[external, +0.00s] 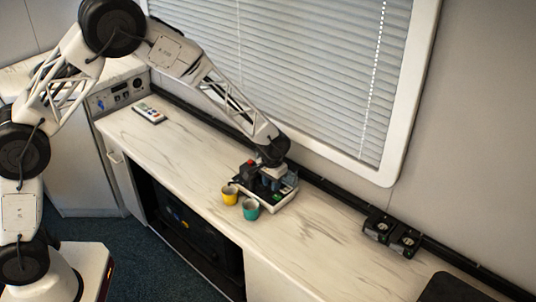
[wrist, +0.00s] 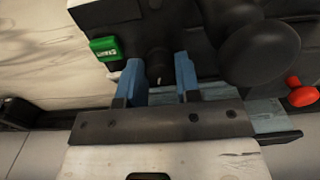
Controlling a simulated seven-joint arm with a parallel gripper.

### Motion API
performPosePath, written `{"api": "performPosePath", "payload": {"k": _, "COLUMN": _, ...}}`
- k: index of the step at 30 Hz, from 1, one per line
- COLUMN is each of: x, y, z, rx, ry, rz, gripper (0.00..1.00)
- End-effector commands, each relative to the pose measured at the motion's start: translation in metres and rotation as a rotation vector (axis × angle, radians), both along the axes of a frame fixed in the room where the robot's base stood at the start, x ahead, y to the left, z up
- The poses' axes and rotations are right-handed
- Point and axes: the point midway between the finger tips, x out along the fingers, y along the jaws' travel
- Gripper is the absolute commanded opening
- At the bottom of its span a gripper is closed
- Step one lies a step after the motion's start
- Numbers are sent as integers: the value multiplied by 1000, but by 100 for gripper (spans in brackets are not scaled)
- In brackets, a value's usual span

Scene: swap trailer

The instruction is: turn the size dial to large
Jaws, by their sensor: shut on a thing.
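A small black dial (wrist: 158,66) with a pale mark on it sits on the dark top of the machine in the wrist view. My gripper (wrist: 159,73) has its blue fingers on either side of the dial and is shut on it. In the external view my gripper (external: 270,181) reaches down onto the machine (external: 284,202), a white-based unit with a dark top on the counter. The fingers and wrist hide the dial there. I cannot read any size labels around the dial.
On the machine are a green labelled button (wrist: 105,48), a large black round part (wrist: 260,52) and a red knob (wrist: 301,92). A yellow cup (external: 230,195) and a teal cup (external: 250,210) stand in front.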

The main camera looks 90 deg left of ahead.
Motion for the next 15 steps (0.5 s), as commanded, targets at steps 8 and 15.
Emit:
{"api": "performPosePath", "payload": {"k": 8, "x": 0, "y": 0, "z": 0, "rx": -1, "ry": 1, "rz": -250, "gripper": 7}}
{"api": "performPosePath", "payload": {"k": 15, "x": 0, "y": 0, "z": 1, "rx": 0, "ry": 0, "rz": -441, "gripper": 7}}
